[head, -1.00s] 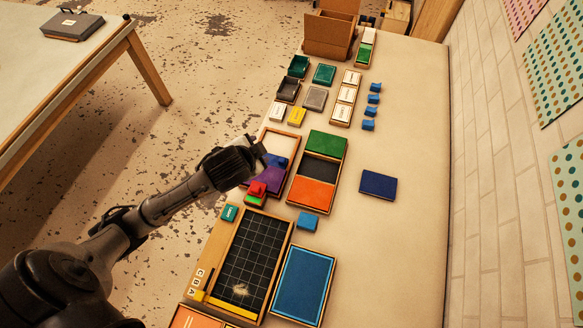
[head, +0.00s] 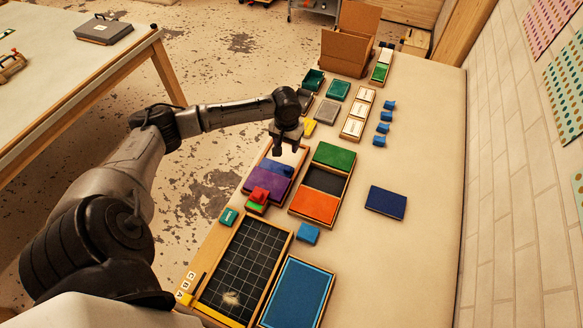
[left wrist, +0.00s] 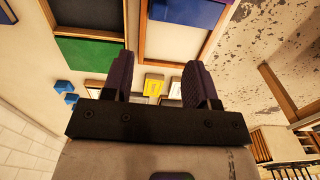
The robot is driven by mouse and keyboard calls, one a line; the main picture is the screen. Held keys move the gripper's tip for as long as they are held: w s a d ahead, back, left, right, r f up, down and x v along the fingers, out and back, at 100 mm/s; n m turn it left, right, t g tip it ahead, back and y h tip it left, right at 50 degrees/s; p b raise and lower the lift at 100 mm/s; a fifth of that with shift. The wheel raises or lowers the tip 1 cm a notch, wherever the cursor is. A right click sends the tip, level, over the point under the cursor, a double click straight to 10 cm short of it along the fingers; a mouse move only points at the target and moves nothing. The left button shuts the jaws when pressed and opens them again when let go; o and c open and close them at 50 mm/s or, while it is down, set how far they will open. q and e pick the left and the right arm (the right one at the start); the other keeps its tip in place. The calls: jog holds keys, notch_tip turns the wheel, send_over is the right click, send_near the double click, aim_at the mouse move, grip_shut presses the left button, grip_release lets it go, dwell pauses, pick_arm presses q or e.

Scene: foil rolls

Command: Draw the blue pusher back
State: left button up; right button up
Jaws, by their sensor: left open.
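The blue pusher appears to be the blue piece (head: 283,170) lying across a wooden tray (head: 299,158), against a purple block (head: 266,184). Behind it the tray's pale floor is bare. My left gripper (head: 286,151) points down over the far part of this tray, beyond the blue piece. Its exact height above the tray is unclear. In the left wrist view, the two dark fingers (left wrist: 157,74) are apart with nothing between them. There the blue piece (left wrist: 188,12) is at the top edge, partly cut off, beyond the pale tray floor (left wrist: 172,42). My right gripper is not in view.
A tray with green, black and orange sections (head: 322,180) stands just right. A red block (head: 259,194) sits by the purple one. Small boxes, including a yellow one (head: 309,127), lie beyond. A dark blue box (head: 386,201) stands on the otherwise clear right side.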

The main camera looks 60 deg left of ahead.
aim_at(288, 168)
pick_arm(q)
notch_tip(288, 168, down, 14)
jog(key=shift+r+b, duration=0.1)
jog(key=shift+b, duration=0.2)
dwell(0.3)
grip_shut()
dwell(0.6)
